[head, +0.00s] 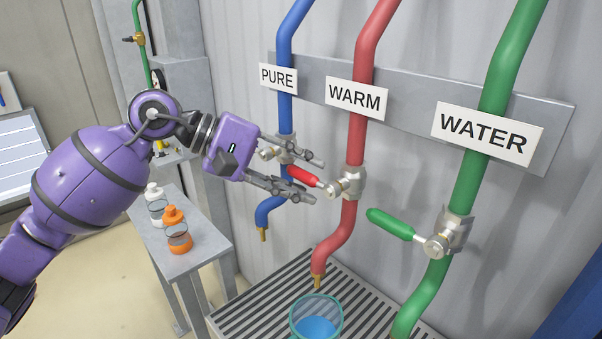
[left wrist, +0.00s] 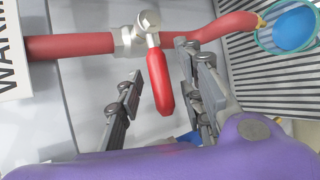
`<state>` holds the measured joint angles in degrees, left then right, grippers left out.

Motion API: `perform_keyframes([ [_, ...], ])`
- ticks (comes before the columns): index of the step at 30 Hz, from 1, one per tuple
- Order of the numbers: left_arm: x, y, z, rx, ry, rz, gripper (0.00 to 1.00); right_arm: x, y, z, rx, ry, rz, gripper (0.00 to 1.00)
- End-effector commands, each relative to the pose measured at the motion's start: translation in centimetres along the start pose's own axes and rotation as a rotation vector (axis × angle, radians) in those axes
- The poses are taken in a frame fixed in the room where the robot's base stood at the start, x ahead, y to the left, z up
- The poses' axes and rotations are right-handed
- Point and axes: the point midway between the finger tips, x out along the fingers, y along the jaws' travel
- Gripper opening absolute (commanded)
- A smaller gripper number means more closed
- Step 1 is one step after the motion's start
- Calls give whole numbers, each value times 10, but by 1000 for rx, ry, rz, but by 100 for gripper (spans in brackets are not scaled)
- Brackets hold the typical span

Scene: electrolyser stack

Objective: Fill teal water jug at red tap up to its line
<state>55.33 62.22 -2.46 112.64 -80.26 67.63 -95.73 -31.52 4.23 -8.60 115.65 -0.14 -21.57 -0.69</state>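The red tap's lever (head: 303,176) sticks out sideways to the left from its valve (head: 349,182) on the red pipe marked WARM. My left gripper (head: 314,180) is open, with one finger on each side of this lever. In the left wrist view the red lever (left wrist: 160,82) lies between the spread fingers (left wrist: 158,60), with a gap visible on the left side. The teal jug (head: 294,312) stands under the red spout (head: 318,281), partly cut off by the picture's bottom edge. Blue water (head: 314,328) shows inside it; its fill line cannot be made out. My right gripper is not in view.
The blue PURE pipe (head: 285,100) runs close behind my left gripper. The green WATER pipe with its green lever (head: 390,224) is to the right. A slatted drain grate (head: 255,308) lies below. An orange bottle (head: 178,236) and a white-capped bottle (head: 155,206) stand on a side table.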

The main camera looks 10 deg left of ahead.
Motion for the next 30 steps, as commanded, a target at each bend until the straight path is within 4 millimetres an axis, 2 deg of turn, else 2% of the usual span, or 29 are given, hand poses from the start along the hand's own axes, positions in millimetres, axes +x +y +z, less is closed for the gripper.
perform_keyframes([
  [5, -18, 0, -1, -1, 4, 0, 35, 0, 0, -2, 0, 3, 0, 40],
  [12, -68, -1, -1, -2, 5, -1, 35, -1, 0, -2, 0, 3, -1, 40],
  [18, -103, 0, -1, -1, 3, 0, 35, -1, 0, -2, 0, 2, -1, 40],
  [24, -119, 0, 0, 0, 1, 1, 35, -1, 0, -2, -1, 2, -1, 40],
  [30, -120, 0, 0, 1, 0, 1, 35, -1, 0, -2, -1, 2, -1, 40],
])
